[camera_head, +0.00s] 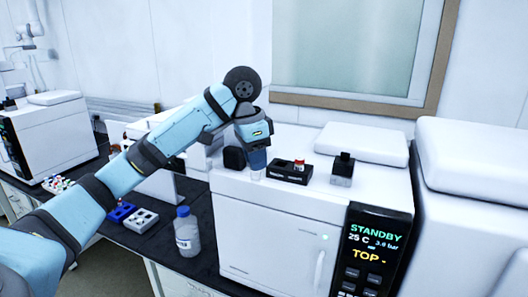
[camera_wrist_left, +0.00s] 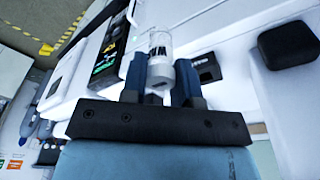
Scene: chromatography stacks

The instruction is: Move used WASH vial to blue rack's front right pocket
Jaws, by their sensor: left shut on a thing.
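My left gripper (camera_head: 257,163) is above the top of the white instrument, at the left of a black vial holder (camera_head: 290,177). It is shut on a clear vial (camera_head: 256,176), whose lower part shows below the fingers. In the left wrist view the vial (camera_wrist_left: 158,48) sits between the two blue fingers of my gripper (camera_wrist_left: 160,82), with a dark-lettered label only partly readable. The blue rack (camera_head: 121,213) stands on the dark bench at the lower left. Its pockets are too small to tell apart. My right gripper is not in view.
A red-capped vial (camera_head: 299,164) stands in the black holder. A dark block (camera_head: 343,169) is to its right, and a black box (camera_head: 234,158) is left of the gripper. A grey rack (camera_head: 141,220) and a blue-capped bottle (camera_head: 187,232) stand near the blue rack.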

